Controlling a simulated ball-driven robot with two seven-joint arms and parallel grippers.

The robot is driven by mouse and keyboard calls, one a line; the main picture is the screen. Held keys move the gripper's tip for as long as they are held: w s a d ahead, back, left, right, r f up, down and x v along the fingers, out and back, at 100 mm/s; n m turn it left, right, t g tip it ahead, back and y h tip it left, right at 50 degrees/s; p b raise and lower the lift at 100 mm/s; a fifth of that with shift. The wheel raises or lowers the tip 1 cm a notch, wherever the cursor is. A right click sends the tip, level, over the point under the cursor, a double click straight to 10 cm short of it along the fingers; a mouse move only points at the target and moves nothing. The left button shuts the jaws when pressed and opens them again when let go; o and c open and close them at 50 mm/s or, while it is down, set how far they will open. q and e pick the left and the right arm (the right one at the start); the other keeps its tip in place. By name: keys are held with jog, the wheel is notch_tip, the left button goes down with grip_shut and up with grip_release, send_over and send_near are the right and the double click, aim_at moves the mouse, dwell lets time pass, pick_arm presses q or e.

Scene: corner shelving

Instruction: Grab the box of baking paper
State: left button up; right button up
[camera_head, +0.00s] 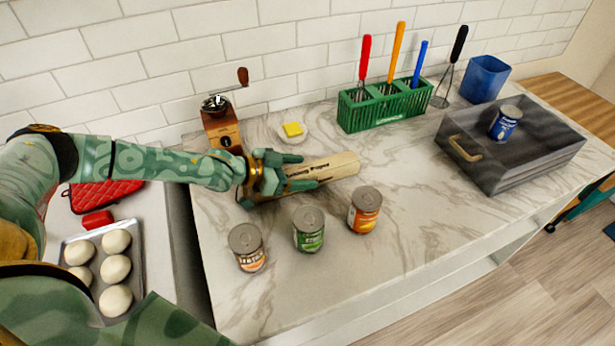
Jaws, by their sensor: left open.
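The box of baking paper (341,166) is a long tan box with dark lettering, lying on the marble counter (420,220) behind the row of cans. My left gripper (305,175) is at the box's left part, with its green fingers open on either side of it. The fingers and wrist hide the left end of the box. I cannot tell whether the fingers touch it. My right gripper is not in view.
Several cans stand close in front: an orange-labelled one (365,212), a green one (309,231) and another (247,250). A coffee grinder (220,128), a yellow item on a dish (292,130) and a green utensil rack (385,106) stand behind. A grey tray (500,172) is at right.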

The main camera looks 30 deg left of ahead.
pick_arm(q)
jog(key=shift+s, duration=0.1)
jog(key=c, duration=1.2)
jog(key=shift+r, duration=0.1)
